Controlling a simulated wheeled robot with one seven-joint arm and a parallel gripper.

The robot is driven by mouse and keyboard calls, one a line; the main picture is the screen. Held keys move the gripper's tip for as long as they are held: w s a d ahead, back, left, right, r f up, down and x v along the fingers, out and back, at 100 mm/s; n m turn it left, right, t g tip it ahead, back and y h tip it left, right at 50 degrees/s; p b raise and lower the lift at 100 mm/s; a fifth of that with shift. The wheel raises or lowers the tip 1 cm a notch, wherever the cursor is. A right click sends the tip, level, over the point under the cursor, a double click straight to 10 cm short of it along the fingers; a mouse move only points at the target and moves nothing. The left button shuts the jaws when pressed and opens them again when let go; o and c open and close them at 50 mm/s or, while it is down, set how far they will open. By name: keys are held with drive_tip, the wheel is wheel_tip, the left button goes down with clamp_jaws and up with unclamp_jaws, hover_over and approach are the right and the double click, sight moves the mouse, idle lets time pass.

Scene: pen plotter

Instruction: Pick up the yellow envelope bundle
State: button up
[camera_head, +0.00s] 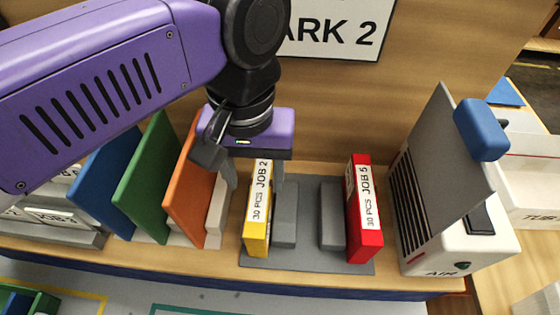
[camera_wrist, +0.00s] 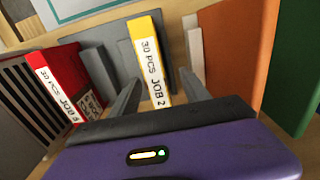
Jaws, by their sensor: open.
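The yellow envelope bundle (camera_head: 257,207) stands upright on a grey base plate (camera_head: 310,262), with a white label reading "30 PCS JOB 2". It also shows in the wrist view (camera_wrist: 150,58), where it stands between my two fingers. My gripper (camera_head: 252,172) is over the bundle with its fingers pointing down, one on each side of its upper part. In the wrist view my gripper (camera_wrist: 160,98) is open. A gap shows on the right side of the bundle; whether the left finger touches it I cannot tell.
A red bundle (camera_head: 366,210) labelled JOB 5 stands right of grey blocks (camera_head: 286,215). Orange (camera_head: 190,190), green (camera_head: 142,190) and blue (camera_head: 103,185) upright panels stand to the left. A white machine (camera_head: 450,240) stands at the right. A wooden wall (camera_head: 330,115) rises behind.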

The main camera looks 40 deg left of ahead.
sight(261, 198)
drive_tip(key=shift+d+f+p, duration=0.25)
drive_tip(key=shift+f+p, duration=0.15)
drive_tip(key=shift+f, duration=1.1)
drive_tip(key=shift+d+f+p, duration=0.2)
drive_tip(key=shift+f+p, duration=0.15)
drive_tip(key=shift+f, duration=1.1)
clamp_jaws()
